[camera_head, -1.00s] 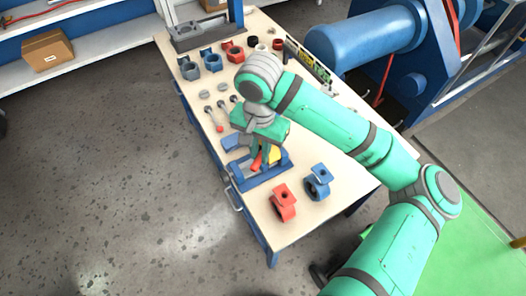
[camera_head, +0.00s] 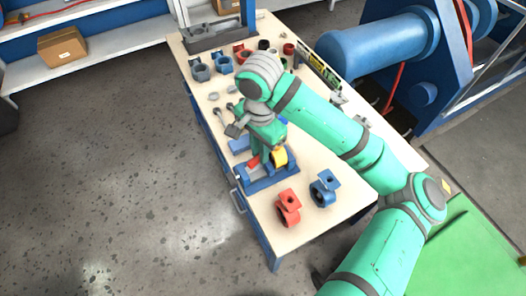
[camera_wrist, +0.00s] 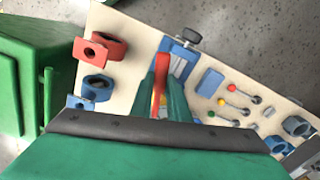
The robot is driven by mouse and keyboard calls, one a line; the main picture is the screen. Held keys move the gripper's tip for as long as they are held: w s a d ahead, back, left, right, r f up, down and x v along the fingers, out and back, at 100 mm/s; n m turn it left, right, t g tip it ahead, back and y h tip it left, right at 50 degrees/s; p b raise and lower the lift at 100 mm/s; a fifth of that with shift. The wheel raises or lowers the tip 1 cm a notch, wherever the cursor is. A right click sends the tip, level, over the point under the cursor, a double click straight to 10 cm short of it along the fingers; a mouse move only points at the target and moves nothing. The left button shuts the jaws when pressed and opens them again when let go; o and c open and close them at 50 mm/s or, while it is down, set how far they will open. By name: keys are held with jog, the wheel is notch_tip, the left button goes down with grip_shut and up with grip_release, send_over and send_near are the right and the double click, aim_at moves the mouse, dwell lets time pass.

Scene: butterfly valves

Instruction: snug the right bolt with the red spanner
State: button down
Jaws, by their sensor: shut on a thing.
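The red spanner (camera_wrist: 161,72) is held upright in the picture between the green fingers of my gripper (camera_wrist: 163,98) in the wrist view. A small red part of it (camera_head: 254,163) shows below my gripper (camera_head: 266,148) in the head view. My gripper is shut on it, over the blue fixture (camera_head: 268,184) near the table's front end. The fixture also shows in the wrist view (camera_wrist: 180,60), behind the spanner. A yellow part (camera_head: 280,156) sits beside the fingers. I cannot make out the right bolt; my gripper and fingers cover much of the fixture.
A red valve body (camera_head: 288,208) and a blue one (camera_head: 324,188) stand at the table's near end. Small tools with coloured knobs (camera_wrist: 221,102) lie beyond the fixture. More valve bodies (camera_head: 222,64) stand at the far end. A large blue cylinder (camera_head: 375,45) is right of the table.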

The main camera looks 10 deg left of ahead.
jog(key=shift+w+a+m, duration=0.6)
jog(key=shift+w+m, duration=0.05)
jog(key=shift+m, duration=0.65)
jog(key=shift+w+a, duration=0.1)
jog(key=w+m, duration=0.1)
jog(key=m, duration=0.1)
jog(key=w+a+m, duration=0.1)
jog(key=m, duration=0.1)
jog(key=w+m, duration=0.1)
jog(key=shift+w+a+m, duration=0.35)
jog(key=shift+m, duration=0.05)
dwell(0.4)
jog(key=s+d+n, duration=0.6)
jog(key=d+n, duration=0.4)
jog(key=n, duration=0.9)
jog(key=shift+s+d, duration=0.25)
jog(key=shift+s, duration=0.15)
dwell(1.7)
